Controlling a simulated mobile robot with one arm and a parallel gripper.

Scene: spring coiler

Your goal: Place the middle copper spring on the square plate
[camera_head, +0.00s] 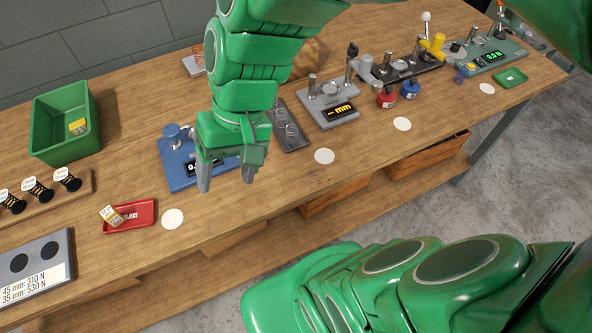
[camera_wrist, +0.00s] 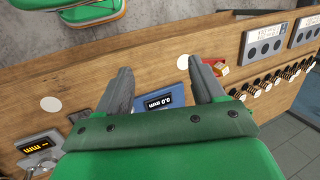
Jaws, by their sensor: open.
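Small coils stand on black pegs with white tops along a wooden rack (camera_head: 84,186) at the left edge in the head view; one coil (camera_head: 38,189) is marked here. The row also shows at the right in the wrist view, where a coil (camera_wrist: 268,82) sits near its middle. They are too small to tell which is the middle copper one. I cannot single out a square plate. My gripper (camera_head: 226,185) is open and empty, above the table in front of a blue gauge (camera_head: 178,173). Its fingers (camera_wrist: 160,66) frame the gauge's display in the wrist view.
A green bin (camera_head: 52,150) holds a yellow box. A red tray (camera_head: 140,220) with a small box lies right of the rack. A grey gauge (camera_head: 318,113), dark perforated plate (camera_head: 287,140) and other devices stand further right. White discs (camera_head: 324,156) line the front edge.

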